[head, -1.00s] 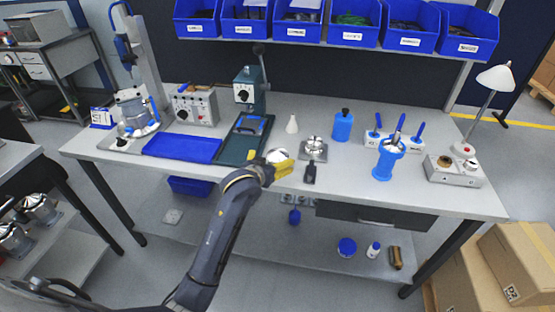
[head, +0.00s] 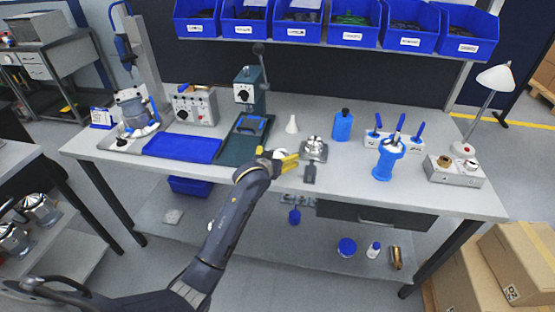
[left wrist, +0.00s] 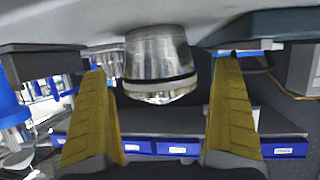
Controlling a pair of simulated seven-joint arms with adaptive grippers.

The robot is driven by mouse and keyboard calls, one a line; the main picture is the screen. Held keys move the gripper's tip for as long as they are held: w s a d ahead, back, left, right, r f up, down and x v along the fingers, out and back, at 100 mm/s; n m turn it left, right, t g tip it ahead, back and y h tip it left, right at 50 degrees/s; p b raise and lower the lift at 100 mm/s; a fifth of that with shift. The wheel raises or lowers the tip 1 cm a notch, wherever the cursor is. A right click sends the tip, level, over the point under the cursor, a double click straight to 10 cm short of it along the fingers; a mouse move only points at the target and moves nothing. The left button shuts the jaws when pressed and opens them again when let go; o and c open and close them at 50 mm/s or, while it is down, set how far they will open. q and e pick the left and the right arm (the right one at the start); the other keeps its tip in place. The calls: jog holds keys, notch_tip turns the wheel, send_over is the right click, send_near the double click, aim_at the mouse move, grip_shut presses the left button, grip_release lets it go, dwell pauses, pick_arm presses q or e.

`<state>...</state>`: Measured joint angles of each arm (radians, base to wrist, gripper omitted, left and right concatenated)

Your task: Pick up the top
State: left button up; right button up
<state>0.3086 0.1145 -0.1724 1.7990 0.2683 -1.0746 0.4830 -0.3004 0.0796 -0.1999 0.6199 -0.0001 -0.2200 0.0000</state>
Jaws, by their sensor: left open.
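A shiny metal cylinder with a dark ring and a rounded end, which looks like the top (left wrist: 160,62), stands on the bench in the left wrist view. My left gripper (left wrist: 166,115) is open, one yellow finger on each side of the metal part, with visible gaps on both sides. In the head view my left gripper (head: 287,160) is low at the bench's front edge, and it hides most of that part. Another metal part (head: 314,146) sits on a small plate just right of the gripper. My right gripper is not in view.
The green press (head: 247,90) stands behind and left of the gripper. A blue mat (head: 181,148) lies farther left. A white cone-shaped bottle (head: 292,124), a blue bottle (head: 342,126) and a blue stand (head: 387,163) stand behind and to the right. Blue bins (head: 353,24) hang above.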

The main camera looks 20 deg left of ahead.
pick_arm(q)
jog(key=c, duration=1.5)
jog(key=shift+r, duration=0.1)
